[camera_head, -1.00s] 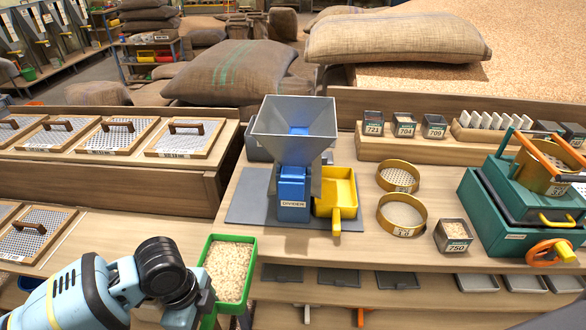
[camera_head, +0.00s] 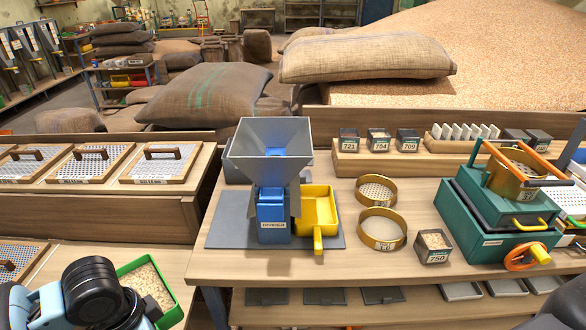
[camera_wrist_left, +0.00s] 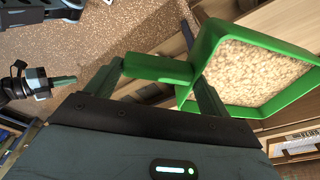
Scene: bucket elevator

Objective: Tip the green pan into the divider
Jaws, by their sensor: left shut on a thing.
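The green pan (camera_head: 150,288) is full of pale grain and sits at the lower left of the head view, left of the table. My left gripper (camera_wrist_left: 158,72) is shut on the pan's green handle, seen in the left wrist view, where the grain-filled pan (camera_wrist_left: 205,50) fills the upper right. In the head view my left wrist hides the handle and part of the pan. The divider (camera_head: 272,215) is a blue body under a wide grey hopper (camera_head: 245,150) on the table. A yellow pan (camera_head: 320,205) stands at its right side.
Two brass sieves (camera_head: 382,229) and a labelled sample box (camera_head: 433,246) stand right of the divider. A green machine (camera_head: 490,215) is farther right. The table's left edge and a bench of screen trays (camera_head: 95,165) lie near the pan. The space above the hopper is clear.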

